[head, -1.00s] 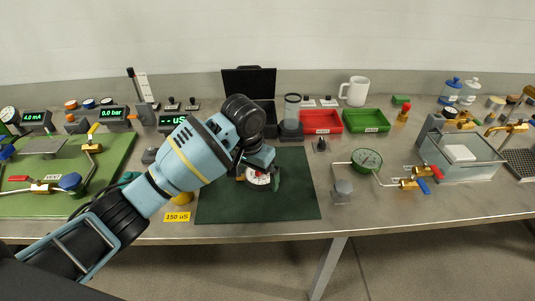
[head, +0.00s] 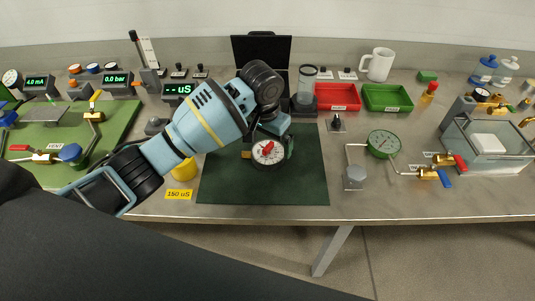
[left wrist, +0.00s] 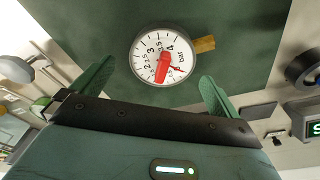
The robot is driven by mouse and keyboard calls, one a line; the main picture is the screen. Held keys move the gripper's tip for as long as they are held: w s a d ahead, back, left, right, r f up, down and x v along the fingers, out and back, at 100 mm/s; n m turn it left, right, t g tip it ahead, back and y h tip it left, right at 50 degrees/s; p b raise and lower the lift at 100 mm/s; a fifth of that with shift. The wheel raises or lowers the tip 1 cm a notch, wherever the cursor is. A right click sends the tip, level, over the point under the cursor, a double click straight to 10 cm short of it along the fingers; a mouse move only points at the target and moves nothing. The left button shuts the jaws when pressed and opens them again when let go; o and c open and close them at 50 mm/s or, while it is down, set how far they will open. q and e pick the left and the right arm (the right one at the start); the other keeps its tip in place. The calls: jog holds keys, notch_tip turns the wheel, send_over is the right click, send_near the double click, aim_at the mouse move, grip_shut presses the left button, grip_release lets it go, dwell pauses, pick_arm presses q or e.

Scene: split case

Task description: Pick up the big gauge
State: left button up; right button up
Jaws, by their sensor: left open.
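The big gauge (head: 268,153) lies face up on the dark green mat (head: 260,188), with a white dial, dark rim and red pointer part. In the left wrist view the gauge (left wrist: 150,52) shows its brass stem (left wrist: 204,45) pointing right. My left gripper (head: 271,140) is over the gauge, its far side partly hidden by the wrist. In the left wrist view the green fingers of my left gripper (left wrist: 157,72) are spread wide, with the gauge between and beyond their tips. Nothing is held. My right gripper is out of view.
Behind the mat stand an open black case (head: 262,52), a clear cylinder (head: 306,84), a red bin (head: 338,97) and a green bin (head: 387,97). A green gauge with piping (head: 383,144) stands right. A yellow label (head: 179,194) lies left of the mat.

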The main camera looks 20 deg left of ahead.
aim_at(267, 147)
pick_arm(q)
notch_tip(267, 147, down, 5)
jog(key=shift+w+a+f, duration=0.1)
jog(key=shift+w+a, duration=0.05)
jog(key=c, duration=1)
jog(key=shift+c, duration=0.2)
jog(key=shift+r, duration=0.2)
